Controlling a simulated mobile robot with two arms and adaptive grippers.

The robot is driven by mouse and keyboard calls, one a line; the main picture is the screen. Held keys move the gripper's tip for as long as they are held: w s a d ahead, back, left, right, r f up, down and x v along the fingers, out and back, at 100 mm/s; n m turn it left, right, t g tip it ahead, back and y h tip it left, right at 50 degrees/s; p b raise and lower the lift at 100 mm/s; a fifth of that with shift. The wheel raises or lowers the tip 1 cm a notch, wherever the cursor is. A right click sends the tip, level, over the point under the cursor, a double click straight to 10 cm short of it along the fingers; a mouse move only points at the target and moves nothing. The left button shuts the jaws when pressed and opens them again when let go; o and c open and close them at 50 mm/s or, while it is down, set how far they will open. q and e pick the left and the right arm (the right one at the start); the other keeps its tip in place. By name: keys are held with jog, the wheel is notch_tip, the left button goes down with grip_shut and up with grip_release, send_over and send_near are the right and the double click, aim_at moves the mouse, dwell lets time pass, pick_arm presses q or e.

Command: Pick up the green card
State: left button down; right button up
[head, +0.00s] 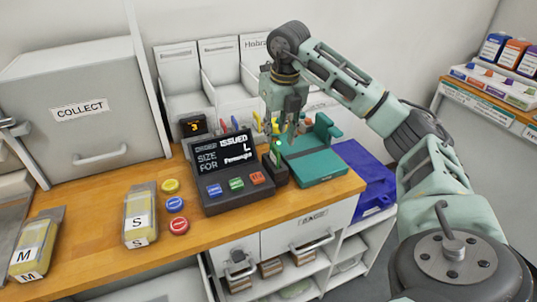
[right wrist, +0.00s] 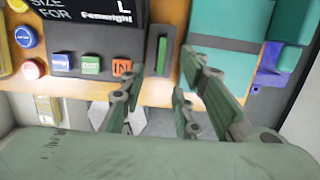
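The green card (head: 277,153) stands upright in a small black holder (head: 275,172) at the right side of the dark terminal. In the right wrist view the card (right wrist: 161,55) shows as a thin green strip in the black holder. My right gripper (head: 284,126) is above and close to the card, pointing down. In the right wrist view its fingers (right wrist: 161,78) are spread, with the card strip lying in line with the gap between them. Nothing is held. I cannot tell whether a fingertip touches the card. My left gripper is not in view.
The terminal (head: 232,171) reads "ISSUED", size L, with blue, green and orange buttons. A teal device (head: 320,171) stands close on the card's right. Pens, a small black display (head: 194,125) and white file holders (head: 183,82) are behind. Yellow packs (head: 140,214) and round tokens lie left.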

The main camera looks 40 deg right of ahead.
aim_at(275, 146)
jog(key=shift+s+d+f, duration=0.1)
jog(key=shift+d+f, duration=0.05)
jog(key=shift+f, duration=0.25)
jog(key=f, duration=0.2)
jog(key=w+f+p, duration=0.1)
jog(key=f, duration=0.1)
jog(key=f+p, duration=0.1)
jog(key=f, duration=0.1)
jog(key=shift+w+d, duration=0.15)
jog(key=shift+w, duration=0.25)
jog(key=shift+f, duration=0.35)
jog(key=shift+c, duration=0.5)
grip_shut()
